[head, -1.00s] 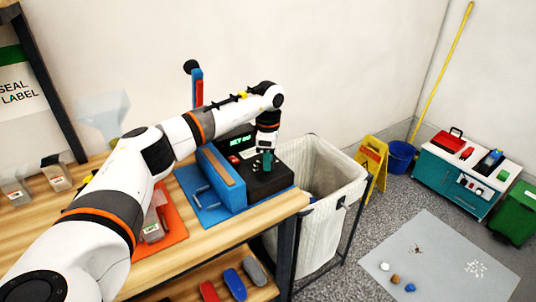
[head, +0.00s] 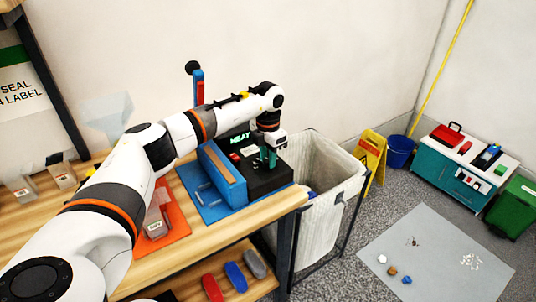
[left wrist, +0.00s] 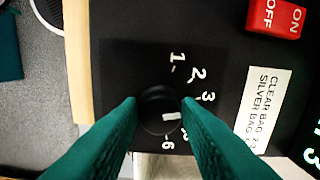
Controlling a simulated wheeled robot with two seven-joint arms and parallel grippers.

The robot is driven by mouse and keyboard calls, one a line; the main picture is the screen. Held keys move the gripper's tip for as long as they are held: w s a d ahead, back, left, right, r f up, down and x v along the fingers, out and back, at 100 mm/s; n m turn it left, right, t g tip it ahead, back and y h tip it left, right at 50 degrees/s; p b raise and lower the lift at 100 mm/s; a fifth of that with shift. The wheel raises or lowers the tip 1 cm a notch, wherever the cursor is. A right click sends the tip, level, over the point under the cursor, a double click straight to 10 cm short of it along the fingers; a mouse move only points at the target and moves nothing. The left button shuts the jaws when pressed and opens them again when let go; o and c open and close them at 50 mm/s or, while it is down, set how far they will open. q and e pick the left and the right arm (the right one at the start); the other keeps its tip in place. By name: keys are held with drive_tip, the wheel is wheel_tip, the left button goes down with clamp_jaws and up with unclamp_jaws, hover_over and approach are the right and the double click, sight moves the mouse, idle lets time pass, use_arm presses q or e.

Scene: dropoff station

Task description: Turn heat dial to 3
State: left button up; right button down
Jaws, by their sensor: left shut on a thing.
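The black heat dial (left wrist: 158,112) sits on the top of the black sealer unit (head: 268,182), between the fingers of my left gripper (left wrist: 161,103). The teal fingers are shut on its sides. Its white pointer mark faces right and slightly down in the left wrist view, below the printed 3 (left wrist: 208,97). Printed 1, 2 and 6 also show; part of the scale is hidden by the right finger. In the head view my left gripper (head: 268,158) reaches down onto the unit and hides the dial. My right gripper is not in view.
A red ON/OFF switch (left wrist: 275,16) and a white label (left wrist: 262,108) lie beside the dial. A lit green display (head: 240,139) stands behind. The blue sealer body (head: 222,178) is left of the dial, and a white hamper (head: 325,225) stands right of the table.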

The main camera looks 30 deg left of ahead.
use_arm(q)
drive_tip(key=shift+r+n, duration=0.1)
drive_tip(key=shift+n, duration=0.2)
idle(0.4)
drive_tip(key=o, duration=1)
drive_tip(key=shift+c, duration=0.2)
wheel_tip(320, 180, up, 12)
drive_tip(key=b, duration=0.2)
